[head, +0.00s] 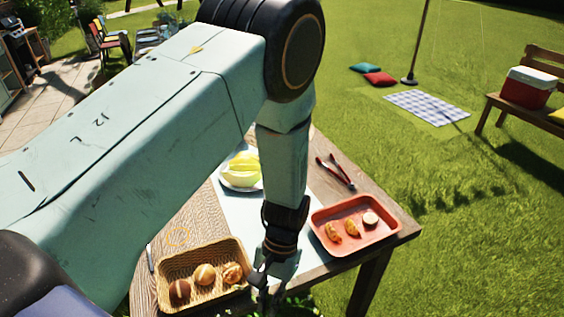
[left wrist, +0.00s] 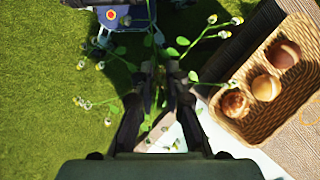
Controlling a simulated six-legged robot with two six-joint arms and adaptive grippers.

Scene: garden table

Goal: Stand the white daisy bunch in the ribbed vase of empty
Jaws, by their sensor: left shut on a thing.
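My left gripper (head: 272,284) hangs at the front edge of the table, between the bread basket and the red tray. In the left wrist view its fingers (left wrist: 165,78) are shut on the stems of a daisy bunch (left wrist: 182,41). Green leaves and small pale flower heads with yellow spread to both sides of the fingers. In the head view only some green leaves (head: 290,303) show below the gripper at the bottom edge. I cannot make out a ribbed vase in either view; my left arm covers much of the table. My right gripper is not in view.
A wicker basket of rolls (head: 205,292) is left of the gripper. A red tray with food (head: 375,240) is to its right. Behind are a plate of yellow fruit (head: 240,172) and red-handled tongs (head: 337,174). A pale runner (head: 235,210) lies on the wooden table (head: 395,215).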

